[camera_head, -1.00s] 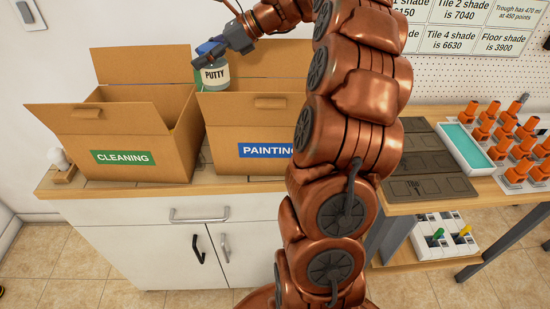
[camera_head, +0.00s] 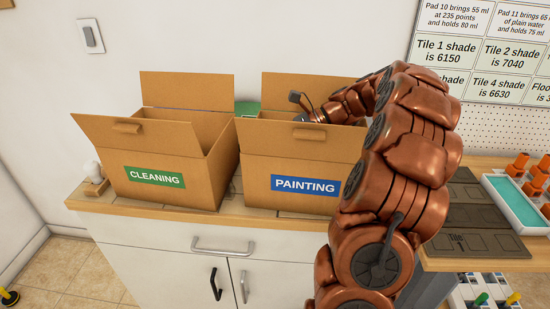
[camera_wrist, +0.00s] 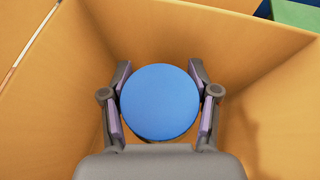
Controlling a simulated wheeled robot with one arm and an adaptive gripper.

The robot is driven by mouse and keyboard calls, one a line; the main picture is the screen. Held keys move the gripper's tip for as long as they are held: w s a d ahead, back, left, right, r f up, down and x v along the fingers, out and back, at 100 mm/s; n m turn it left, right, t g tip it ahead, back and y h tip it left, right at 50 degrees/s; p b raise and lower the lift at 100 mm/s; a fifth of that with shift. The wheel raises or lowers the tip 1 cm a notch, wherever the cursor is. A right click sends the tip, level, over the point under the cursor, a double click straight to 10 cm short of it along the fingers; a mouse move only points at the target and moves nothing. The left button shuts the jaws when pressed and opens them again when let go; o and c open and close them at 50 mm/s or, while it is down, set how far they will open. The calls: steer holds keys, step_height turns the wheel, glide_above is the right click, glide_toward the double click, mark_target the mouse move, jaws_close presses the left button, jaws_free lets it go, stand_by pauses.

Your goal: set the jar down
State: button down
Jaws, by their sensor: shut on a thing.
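The jar shows in the wrist view as a round blue lid (camera_wrist: 160,102), seen from above. My gripper (camera_wrist: 160,100) has one finger on each side of the lid and is shut on the jar. Cardboard walls surround them, so the jar is inside a box. In the head view my arm reaches over the PAINTING box (camera_head: 305,185), and my wrist goes down behind its front flap. The jar and the fingertips are hidden there. Whether the jar touches the box floor cannot be told.
The open CLEANING box (camera_head: 155,179) stands left of the PAINTING box on the wooden counter (camera_head: 135,208). A green thing (camera_head: 247,107) shows behind the boxes, and also at the wrist view's top right (camera_wrist: 296,14). Dark tile boards (camera_head: 470,220) lie on the right.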

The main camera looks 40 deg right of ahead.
steer(key=shift+f, duration=1.8)
steer(key=shift+c, duration=1.4)
jaws_free()
steer(key=v, duration=1.2)
steer(key=shift+w+r, duration=0.1)
